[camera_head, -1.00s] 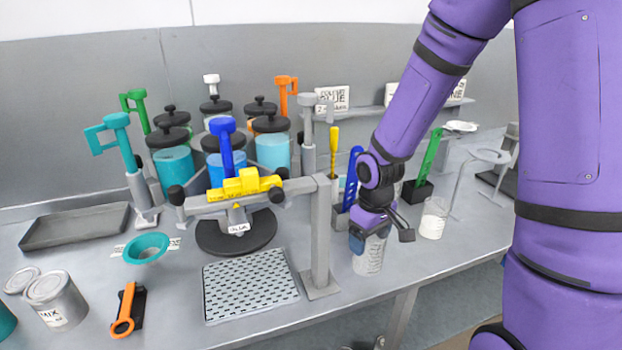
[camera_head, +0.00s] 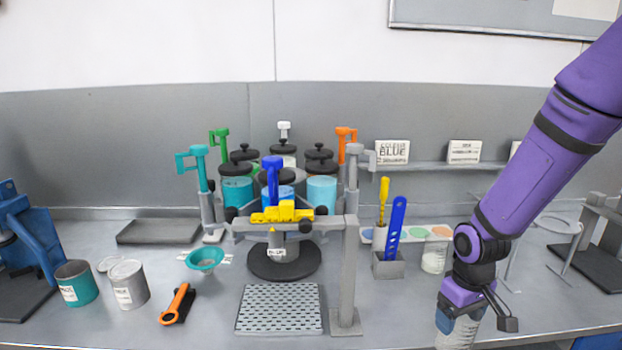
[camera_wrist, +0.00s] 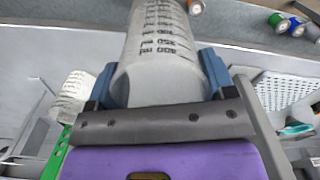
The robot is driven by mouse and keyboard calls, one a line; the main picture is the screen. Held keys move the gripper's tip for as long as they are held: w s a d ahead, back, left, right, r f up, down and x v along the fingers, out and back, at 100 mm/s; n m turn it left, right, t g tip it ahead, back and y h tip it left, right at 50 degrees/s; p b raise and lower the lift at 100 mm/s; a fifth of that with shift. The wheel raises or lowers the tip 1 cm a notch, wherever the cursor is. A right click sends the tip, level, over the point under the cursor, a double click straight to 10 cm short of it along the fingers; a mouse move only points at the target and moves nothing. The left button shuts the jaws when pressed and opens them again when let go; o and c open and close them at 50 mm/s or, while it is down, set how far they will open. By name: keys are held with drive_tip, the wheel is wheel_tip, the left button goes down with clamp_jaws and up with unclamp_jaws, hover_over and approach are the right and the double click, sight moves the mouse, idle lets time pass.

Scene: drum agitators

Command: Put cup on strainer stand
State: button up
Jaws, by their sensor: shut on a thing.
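A clear measuring cup (camera_head: 460,330) is between the fingers of my gripper (camera_head: 462,312), at the lower right of the head view and near the table's front edge. In the wrist view, the cup (camera_wrist: 160,65) with its printed scale lies between my two blue fingers. My gripper is shut on it. Its lower end is cut off in the head view. A grey ring on thin legs (camera_head: 557,224), seemingly the strainer stand, stands behind and to the right of my gripper, partly hidden by my arm. A teal strainer or funnel (camera_head: 205,258) lies at the left middle.
A second clear cup (camera_head: 434,260) stands just behind my gripper. A grey holder (camera_head: 388,265) with a blue spatula is beside it. A grey post (camera_head: 347,275) and perforated tray (camera_head: 280,308) are to the left. A dark-based stand (camera_head: 590,265) is at far right.

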drive_tip(key=shift+s+d, duration=0.2)
drive_tip(key=shift+d, duration=0.05)
drive_tip(key=shift+d+r, duration=0.1)
drive_tip(key=shift+d, duration=0.1)
drive_tip(key=shift+w+a, duration=0.15)
drive_tip(key=shift+w, duration=0.3)
drive_tip(key=w+r+m, duration=0.2)
drive_tip(key=w+m, duration=0.1)
drive_tip(key=w, duration=0.8)
drive_tip(key=w+r+m, duration=0.3)
drive_tip(key=w+m, duration=0.1)
drive_tip(key=w, duration=0.7)
drive_tip(key=shift+d+r, duration=0.15)
drive_tip(key=shift+d, duration=0.1)
drive_tip(key=shift+w+d+m, duration=0.1)
drive_tip(key=shift+d+m, duration=0.1)
drive_tip(key=shift+m, duration=0.1)
